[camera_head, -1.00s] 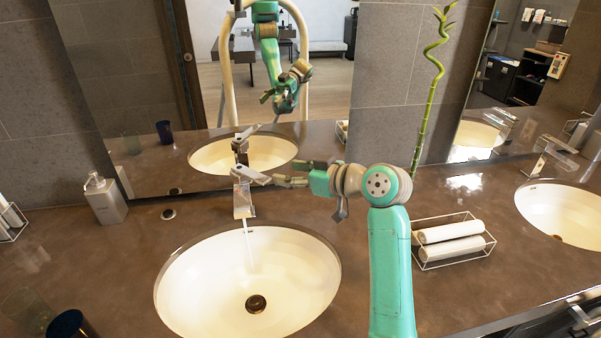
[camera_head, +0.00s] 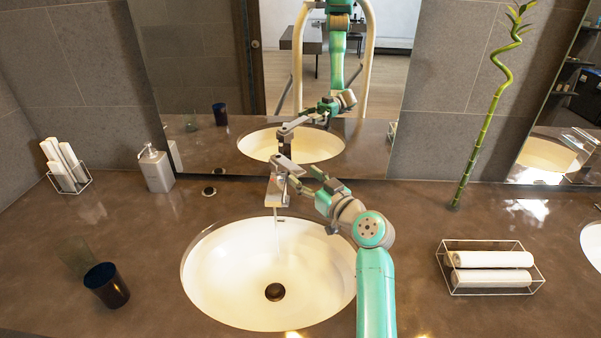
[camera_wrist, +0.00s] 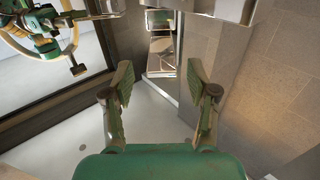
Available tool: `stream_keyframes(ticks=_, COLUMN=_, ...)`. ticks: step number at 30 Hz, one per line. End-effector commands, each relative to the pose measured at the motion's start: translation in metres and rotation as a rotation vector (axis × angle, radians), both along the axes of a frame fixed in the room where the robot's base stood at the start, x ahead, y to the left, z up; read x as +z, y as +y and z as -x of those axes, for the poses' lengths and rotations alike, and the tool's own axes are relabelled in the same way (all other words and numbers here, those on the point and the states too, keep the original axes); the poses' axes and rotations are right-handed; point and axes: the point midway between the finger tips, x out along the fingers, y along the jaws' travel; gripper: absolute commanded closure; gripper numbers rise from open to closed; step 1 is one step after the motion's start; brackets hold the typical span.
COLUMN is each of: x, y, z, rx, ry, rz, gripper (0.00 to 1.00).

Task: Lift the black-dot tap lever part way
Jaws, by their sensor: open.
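The chrome tap (camera_head: 277,191) stands behind the near sink, with a thin stream of water falling from its spout. Its flat lever (camera_head: 287,165) is on top, tilted; I cannot make out a black dot on it. My gripper (camera_head: 299,178) is just to the right of the tap, close to the lever; I cannot tell whether they touch. In the wrist view my gripper (camera_wrist: 162,88) has its two fingers wide apart with nothing between them. Silver metal parts show beyond the fingers at the top of that view, but I cannot tell which is the lever.
The white sink (camera_head: 235,270) lies below the tap. A soap dispenser (camera_head: 156,169) and a dark blue cup (camera_head: 107,286) stand to the left. A wire tray of rolled towels (camera_head: 490,260) and a bamboo stalk (camera_head: 477,150) are to the right. A mirror is behind the tap.

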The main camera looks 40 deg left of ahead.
Motion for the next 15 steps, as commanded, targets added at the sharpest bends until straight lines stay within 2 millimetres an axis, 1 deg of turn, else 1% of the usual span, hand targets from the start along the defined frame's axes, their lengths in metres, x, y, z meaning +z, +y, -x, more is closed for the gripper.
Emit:
stream_keyframes(ticks=1, x=0.001, y=0.008, z=-0.002, rx=0.002, ry=0.0, rz=0.0, gripper=0.42)
stream_keyframes(ticks=6, x=0.001, y=0.023, z=-0.008, rx=0.001, ry=0.0, rz=-0.001, gripper=0.42)
stream_keyframes(ticks=9, x=0.0, y=0.027, z=-0.009, rx=0.001, ry=0.0, rz=0.0, gripper=0.42)
stream_keyframes(ticks=15, x=0.0, y=0.029, z=-0.009, rx=0.0, ry=0.0, rz=0.0, gripper=0.42)
